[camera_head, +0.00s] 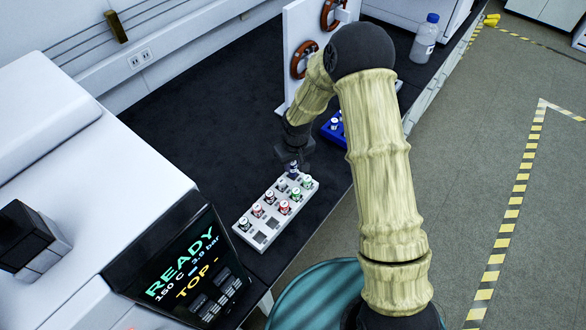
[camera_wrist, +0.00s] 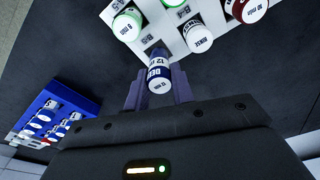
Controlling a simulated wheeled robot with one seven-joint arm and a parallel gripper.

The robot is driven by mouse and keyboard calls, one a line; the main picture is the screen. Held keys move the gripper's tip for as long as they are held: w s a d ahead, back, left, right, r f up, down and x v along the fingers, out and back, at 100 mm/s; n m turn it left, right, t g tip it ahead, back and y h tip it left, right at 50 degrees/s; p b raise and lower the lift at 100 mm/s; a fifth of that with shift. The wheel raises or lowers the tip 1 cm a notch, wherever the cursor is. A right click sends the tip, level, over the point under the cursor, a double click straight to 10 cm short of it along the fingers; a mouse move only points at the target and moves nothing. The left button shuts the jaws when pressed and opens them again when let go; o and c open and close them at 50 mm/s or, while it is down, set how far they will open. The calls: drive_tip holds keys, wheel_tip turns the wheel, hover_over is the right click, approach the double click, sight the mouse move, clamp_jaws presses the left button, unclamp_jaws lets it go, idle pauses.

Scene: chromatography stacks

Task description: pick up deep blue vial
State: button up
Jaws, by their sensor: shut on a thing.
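The deep blue vial (camera_wrist: 158,72), with a white cap and a dark blue label band, stands between the two fingers of my gripper (camera_wrist: 157,90) in the wrist view. My gripper is shut on it. In the head view my gripper (camera_head: 293,157) is over the far end of the white rack (camera_head: 263,238), and the vial (camera_head: 292,168) shows just below it. A dark opening in the rack shows behind the vial in the wrist view. Whether the vial's lower end is clear of the rack is hard to tell.
Close neighbours in the rack are a green-banded vial (camera_wrist: 127,24) and a dark-banded rinse vial (camera_wrist: 197,35). A blue rack (camera_head: 331,128) with vials stands beyond, near a white upright panel (camera_head: 296,25). A machine with a READY screen (camera_head: 180,262) stands at left. Dark bench is clear behind.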

wheel_tip(320, 180, up, 7)
drive_tip(key=shift+f+b, duration=0.15)
drive_tip(key=shift+b, duration=0.15)
idle(0.4)
